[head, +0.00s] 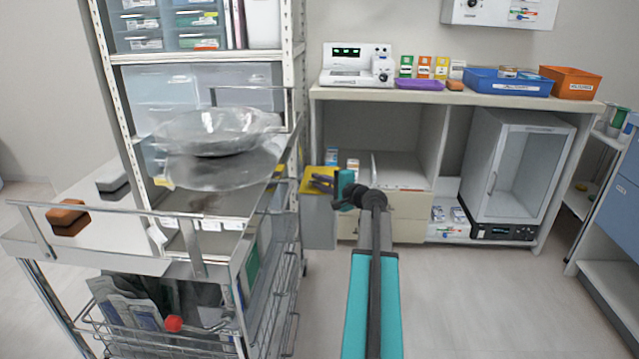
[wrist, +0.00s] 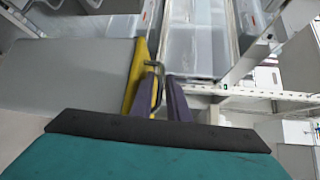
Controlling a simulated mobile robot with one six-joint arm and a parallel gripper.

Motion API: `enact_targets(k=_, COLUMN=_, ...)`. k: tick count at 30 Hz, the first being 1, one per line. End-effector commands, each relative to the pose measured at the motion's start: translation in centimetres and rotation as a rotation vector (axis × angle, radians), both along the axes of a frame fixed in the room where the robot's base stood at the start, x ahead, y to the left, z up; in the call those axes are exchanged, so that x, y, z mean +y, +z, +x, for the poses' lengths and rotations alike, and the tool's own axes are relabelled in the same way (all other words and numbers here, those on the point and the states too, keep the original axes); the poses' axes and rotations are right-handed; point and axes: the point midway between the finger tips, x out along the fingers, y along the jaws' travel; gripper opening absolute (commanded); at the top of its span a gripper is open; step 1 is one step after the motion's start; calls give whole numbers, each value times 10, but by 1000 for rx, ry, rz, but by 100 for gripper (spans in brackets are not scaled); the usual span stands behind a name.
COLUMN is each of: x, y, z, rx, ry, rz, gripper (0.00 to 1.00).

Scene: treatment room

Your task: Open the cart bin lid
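The cart bin (head: 318,222) is a grey box hung at the right end of the metal cart. Its yellow lid (head: 309,185) lies on top and looks closed. My gripper (head: 318,182) is at the lid, its dark fingers reaching over it from the right. In the wrist view, a thin grey metal handle (wrist: 157,80) stands by the yellow lid edge (wrist: 134,85), between the two fingers. The fingers (wrist: 161,90) are apart, with a gap beside the handle. A grey panel (wrist: 75,75), probably the bin's wall, fills the left. Any finger contact is unclear.
The cart (head: 150,262) holds a clear basin (head: 215,130), an orange-brown block (head: 68,216) and a wire basket below. A shelf rack (head: 110,90) stands behind it. A counter (head: 460,97) with trays stands at the back. Floor (head: 460,300) to the right is clear.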

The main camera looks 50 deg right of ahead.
Motion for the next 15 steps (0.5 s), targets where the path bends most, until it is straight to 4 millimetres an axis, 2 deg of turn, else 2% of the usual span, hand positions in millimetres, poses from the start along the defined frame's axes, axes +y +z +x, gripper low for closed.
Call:
enact_targets(k=1, x=0, y=0, z=0, rx=0, ry=0, rz=0, gripper=11)
enact_targets(k=3, x=0, y=0, z=0, rx=0, ry=0, rz=0, gripper=0)
enact_targets(k=15, x=0, y=0, z=0, rx=0, ry=1, rz=0, gripper=0)
